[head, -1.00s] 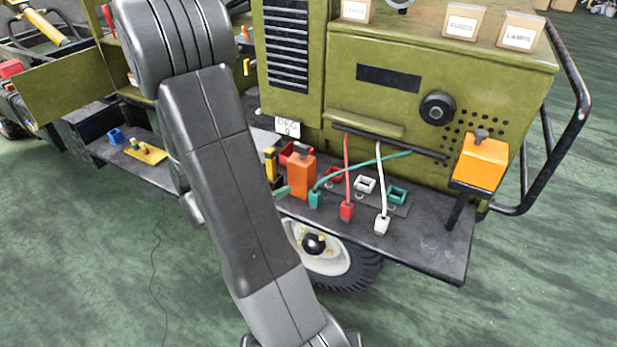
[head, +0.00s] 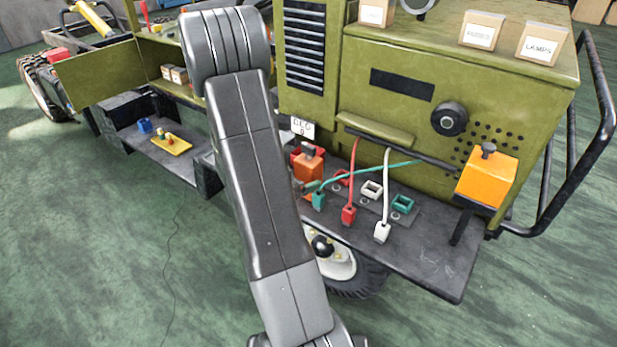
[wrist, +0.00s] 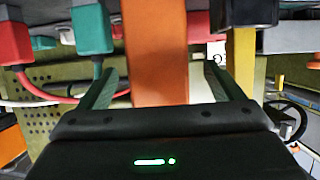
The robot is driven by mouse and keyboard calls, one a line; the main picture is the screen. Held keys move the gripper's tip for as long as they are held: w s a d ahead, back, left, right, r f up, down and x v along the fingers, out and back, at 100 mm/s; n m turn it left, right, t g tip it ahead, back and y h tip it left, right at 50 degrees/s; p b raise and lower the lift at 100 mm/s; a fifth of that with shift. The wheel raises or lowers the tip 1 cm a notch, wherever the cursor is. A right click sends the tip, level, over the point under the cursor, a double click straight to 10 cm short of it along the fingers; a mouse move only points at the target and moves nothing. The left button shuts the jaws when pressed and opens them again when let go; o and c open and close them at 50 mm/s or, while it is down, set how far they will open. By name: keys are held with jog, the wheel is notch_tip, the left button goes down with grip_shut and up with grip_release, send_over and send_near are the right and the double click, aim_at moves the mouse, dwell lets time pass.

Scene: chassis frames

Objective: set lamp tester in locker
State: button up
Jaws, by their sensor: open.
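An orange box with a dark grip on top (head: 309,166), which may be the lamp tester, stands on the dark shelf at the truck's end, partly behind my arm. In the wrist view the orange body (wrist: 158,50) rises between the two fingers of my gripper (wrist: 162,74). The fingers are open, one on each side, with a visible gap on the right; contact is not clear. In the head view only a greenish fingertip shows beside the box.
Red (head: 348,215), white (head: 382,232) and green (head: 318,200) cable plugs stand close right of the orange box. A yellow-orange box (head: 487,177) stands at the shelf's right end. A yellow tray (head: 172,146) lies on the lower left shelf. Green floor is clear in front.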

jog(key=x, duration=0.5)
jog(key=shift+d+r+p, duration=0.15)
jog(key=shift+r+p, duration=0.05)
jog(key=shift+p, duration=0.1)
jog(key=c, duration=1.4)
